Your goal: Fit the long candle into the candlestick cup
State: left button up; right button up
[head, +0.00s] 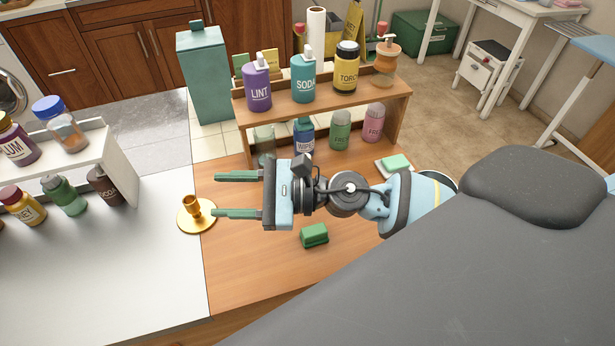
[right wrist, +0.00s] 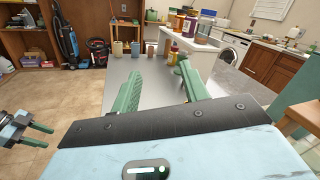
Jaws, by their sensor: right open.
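The brass candlestick (head: 196,214), a round dish with an upright cup in its middle, stands at the seam between the white counter and the wooden table in the head view. My right gripper (head: 214,195) is open and empty, with its green fingers pointing left; in the picture their tips lie just right of the candlestick cup. The open fingers also show in the right wrist view (right wrist: 165,82) with nothing between them. My left gripper (right wrist: 45,136) shows at the left edge of the right wrist view, fingers apart and empty. I see no long candle in either view.
A wooden shelf (head: 320,97) with several bottles stands behind my right gripper. A white shelf (head: 122,172) with more bottles is at the left. A green block (head: 314,235) lies on the table; a green sponge (head: 396,162) is farther right. The front white counter (head: 110,275) is clear.

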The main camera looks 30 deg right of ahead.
jog(key=w+d+f+n+g+h, duration=0.2)
jog(key=d+f+n+g+h, duration=0.2)
jog(key=f+n+g+h, duration=0.3)
jog(key=w+d+r+m+h, duration=0.1)
jog(key=d+h, duration=0.2)
jog(key=d, duration=0.1)
jog(key=w+d+r+m+g+h+p, duration=0.1)
jog(key=d+h, duration=0.2)
jog(key=d, duration=0.2)
jog(key=w+d+r+m+g+h, duration=0.1)
jog(key=w+d+h, duration=0.1)
jog(key=d, duration=0.3)
jog(key=shift+d+r+h, duration=0.2)
jog(key=shift+d+h, duration=0.05)
jog(key=shift+h, duration=0.35)
jog(key=shift+f, duration=1.2)
jog(key=f, duration=0.3)
jog(key=f+p, duration=0.1)
jog(key=f, duration=0.1)
jog(key=shift+w+d+f, duration=0.1)
jog(key=shift+w+f, duration=0.1)
jog(key=shift+w, duration=0.1)
grip_shut()
pick_arm(q)
jog(key=w+r, duration=0.1)
jog(key=r, duration=0.1)
jog(key=shift+w+a+r+t, duration=0.15)
jog(key=shift+w+r+t, duration=0.15)
jog(key=shift+w, duration=0.1)
